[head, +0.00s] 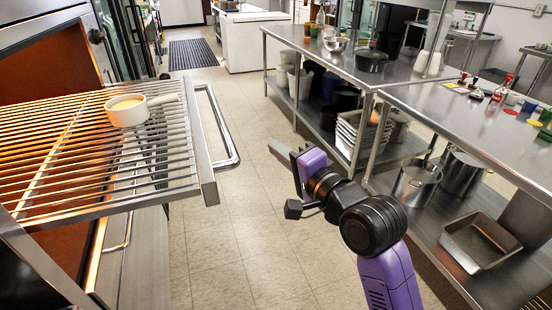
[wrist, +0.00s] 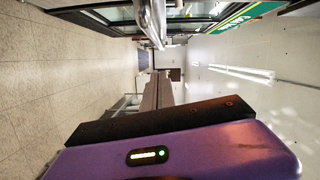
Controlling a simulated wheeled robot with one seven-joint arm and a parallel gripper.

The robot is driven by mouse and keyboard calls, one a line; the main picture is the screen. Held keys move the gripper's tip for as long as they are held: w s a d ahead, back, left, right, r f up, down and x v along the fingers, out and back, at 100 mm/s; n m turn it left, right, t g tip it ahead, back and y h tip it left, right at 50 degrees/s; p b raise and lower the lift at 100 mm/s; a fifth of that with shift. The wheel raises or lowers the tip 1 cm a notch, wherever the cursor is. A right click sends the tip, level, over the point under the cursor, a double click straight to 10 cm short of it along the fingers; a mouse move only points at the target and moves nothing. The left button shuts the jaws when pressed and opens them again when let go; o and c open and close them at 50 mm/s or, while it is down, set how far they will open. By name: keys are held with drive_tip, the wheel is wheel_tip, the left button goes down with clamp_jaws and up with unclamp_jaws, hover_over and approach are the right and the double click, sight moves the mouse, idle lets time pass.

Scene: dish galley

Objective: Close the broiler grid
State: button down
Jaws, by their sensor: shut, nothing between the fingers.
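The broiler grid (head: 85,150) is a rack of metal bars pulled well out of the open broiler (head: 45,60) on the left in the head view. Its front carries a steel bar and a loop handle (head: 232,140) facing the aisle. A small white saucepan (head: 127,111) with yellowish contents sits on the grid, its handle pointing right. My gripper (head: 281,152) is shut and empty over the aisle, to the right of the loop handle and apart from it. The wrist view shows a purple housing and a dark bar of my gripper, with neither grid nor saucepan recognizable.
A steel worktable (head: 345,65) with pots stands across the aisle. A nearer table (head: 480,110) holds small coloured items above a lower shelf with pots and a square pan (head: 478,243). A white chest (head: 250,42) stands at the back. The tiled floor (head: 235,215) between is clear.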

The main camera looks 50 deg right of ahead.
drive_tip(key=w+f, duration=0.1)
drive_tip(key=w, duration=0.9)
drive_tip(key=shift+a, duration=0.15)
drive_tip(key=shift+a+f, duration=0.1)
drive_tip(key=shift+a, duration=0.05)
